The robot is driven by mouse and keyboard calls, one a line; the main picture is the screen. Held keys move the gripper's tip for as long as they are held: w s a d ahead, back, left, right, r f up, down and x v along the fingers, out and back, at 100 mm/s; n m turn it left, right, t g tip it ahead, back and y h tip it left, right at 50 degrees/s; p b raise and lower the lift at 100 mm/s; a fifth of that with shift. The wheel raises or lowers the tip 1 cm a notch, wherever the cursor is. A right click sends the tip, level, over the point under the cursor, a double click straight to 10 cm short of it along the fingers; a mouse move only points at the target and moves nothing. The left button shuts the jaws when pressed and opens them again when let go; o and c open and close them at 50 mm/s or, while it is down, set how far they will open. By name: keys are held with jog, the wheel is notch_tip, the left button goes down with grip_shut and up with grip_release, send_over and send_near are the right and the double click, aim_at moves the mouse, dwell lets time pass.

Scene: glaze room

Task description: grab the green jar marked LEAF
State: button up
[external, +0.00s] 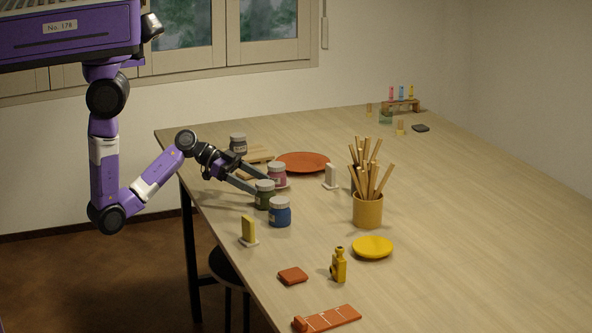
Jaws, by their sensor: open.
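The green jar (264,195) with a pale lid stands upright on the table in the external view. A pink-red jar (277,175) is just behind it and a blue jar (280,212) just in front, both very close to it. The labels are too small to read. My gripper (256,184) reaches in from the left, with its two long grey fingers spread apart. The fingertips are at the green jar's upper left side, one near the pink-red jar. Whether they touch or straddle the green jar, I cannot tell.
A dark grey jar (238,144) and an orange-red plate (302,162) are behind. A yellow upright block (248,230) stands front left. A tan pot of sticks (368,210) and a white upright block (330,177) are to the right. The far right table (500,220) is clear.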

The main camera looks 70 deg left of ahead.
aim_at(272, 189)
jog(key=x, duration=0.2)
jog(key=p+x, duration=0.1)
jog(key=x, duration=0.3)
jog(key=shift+w+d+r, duration=0.15)
jog(key=shift+w+d, duration=0.15)
jog(key=shift+d, duration=0.05)
jog(key=shift+c, duration=0.3)
grip_shut()
jog(key=shift+r, duration=0.1)
